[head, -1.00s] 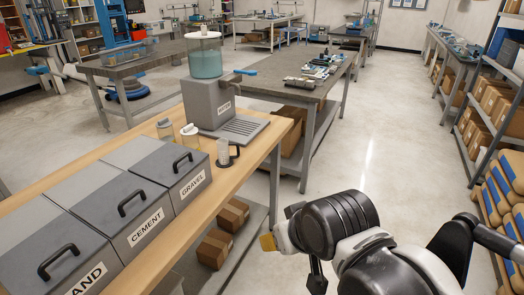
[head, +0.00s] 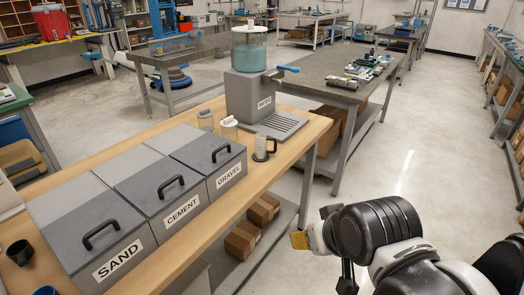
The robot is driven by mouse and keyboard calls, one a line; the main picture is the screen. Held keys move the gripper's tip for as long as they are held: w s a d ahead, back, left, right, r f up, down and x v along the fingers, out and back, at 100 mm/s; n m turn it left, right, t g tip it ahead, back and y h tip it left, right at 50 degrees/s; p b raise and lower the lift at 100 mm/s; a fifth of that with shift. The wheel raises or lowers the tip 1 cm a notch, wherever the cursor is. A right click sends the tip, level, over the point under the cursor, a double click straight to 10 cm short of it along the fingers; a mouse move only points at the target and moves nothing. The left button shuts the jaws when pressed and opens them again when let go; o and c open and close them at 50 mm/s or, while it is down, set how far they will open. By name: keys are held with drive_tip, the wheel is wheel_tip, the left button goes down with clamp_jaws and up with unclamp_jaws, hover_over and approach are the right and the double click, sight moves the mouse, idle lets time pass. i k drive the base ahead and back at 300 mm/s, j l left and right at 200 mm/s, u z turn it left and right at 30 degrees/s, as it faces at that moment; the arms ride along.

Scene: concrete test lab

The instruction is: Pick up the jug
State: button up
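A clear jug (head: 261,148) with a dark handle on its right stands upright on the wooden workbench (head: 147,130), near its front edge. It is just right of the bin marked GRAVEL and in front of the grey water dispenser (head: 250,98). My gripper (head: 303,240) is at the lower right, off the bench's front side and apart from the jug. Only a yellowish pad and dark parts of it show; the rest is hidden behind my arm, so its opening cannot be seen.
Grey lidded bins marked SAND (head: 98,232), CEMENT (head: 158,188) and GRAVEL (head: 206,153) line the bench. Two small jars (head: 205,120) (head: 229,128) stand close behind the jug. A black cup (head: 20,252) is at the left. Boxes (head: 243,240) sit on the shelf below. Floor to the right is clear.

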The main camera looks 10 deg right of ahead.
sight(261, 155)
drive_tip(key=i+l, duration=0.2)
drive_tip(key=i, duration=0.2)
drive_tip(key=i+l+u, duration=0.15)
drive_tip(key=i, duration=0.25)
drive_tip(key=i+l, duration=0.25)
drive_tip(key=i+u, duration=0.05)
drive_tip(key=i, duration=0.05)
